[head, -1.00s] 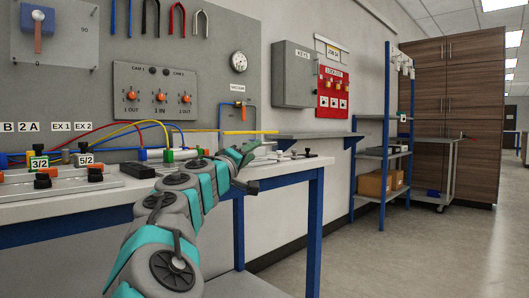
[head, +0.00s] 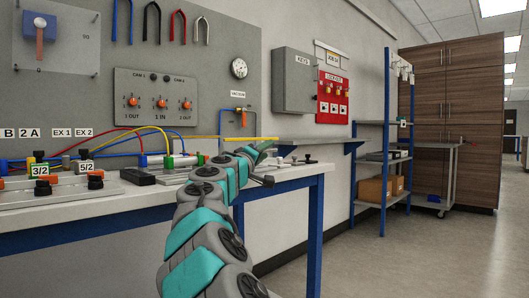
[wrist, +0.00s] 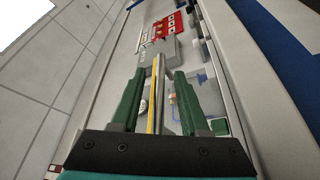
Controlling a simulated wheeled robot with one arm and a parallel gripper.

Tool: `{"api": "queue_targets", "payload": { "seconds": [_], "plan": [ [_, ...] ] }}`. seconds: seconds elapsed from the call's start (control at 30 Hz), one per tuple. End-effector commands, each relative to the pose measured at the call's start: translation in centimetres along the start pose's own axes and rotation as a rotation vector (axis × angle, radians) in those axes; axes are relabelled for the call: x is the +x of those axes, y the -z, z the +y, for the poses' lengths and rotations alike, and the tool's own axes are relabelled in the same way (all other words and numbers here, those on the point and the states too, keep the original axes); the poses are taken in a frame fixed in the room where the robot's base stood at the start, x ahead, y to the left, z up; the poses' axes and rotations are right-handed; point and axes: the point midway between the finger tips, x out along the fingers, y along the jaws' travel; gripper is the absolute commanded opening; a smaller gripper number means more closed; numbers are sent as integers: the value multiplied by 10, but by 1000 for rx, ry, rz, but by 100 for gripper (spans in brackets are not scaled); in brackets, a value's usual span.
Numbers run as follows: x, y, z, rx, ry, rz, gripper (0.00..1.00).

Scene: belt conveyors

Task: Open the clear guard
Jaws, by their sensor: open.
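The clear guard (head: 82,54) appears to be the see-through panel at the top left of the head view. It stands over a blue block with a reddish lever (head: 40,42) on the grey wall board and looks closed. My gripper (head: 268,152) is far to the right of it and lower, over the right end of the bench. In the wrist view my gripper (wrist: 157,82) has its two green fingers apart with nothing held. A yellow tube (wrist: 155,95) shows between them, beyond the fingers. I cannot make out the guard surely in the wrist view.
The bench (head: 110,212) holds valve blocks and coloured hoses. A grey key cabinet (head: 297,82) and a red lockout board (head: 333,95) hang on the wall right of the board. A narrow shelf (head: 315,139) sticks out below them. The floor (head: 430,260) at right is clear.

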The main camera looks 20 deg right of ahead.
Motion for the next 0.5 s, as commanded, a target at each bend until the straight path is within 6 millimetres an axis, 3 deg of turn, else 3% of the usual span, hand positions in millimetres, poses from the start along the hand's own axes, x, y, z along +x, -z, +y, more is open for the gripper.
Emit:
{"api": "queue_targets", "payload": {
  "seconds": [0.1, 0.5],
  "plan": [
    [0, 0, 0, 0, 0, 0, 42],
    [0, 0, 0, 1, 0, 0, 0]
  ]
}}
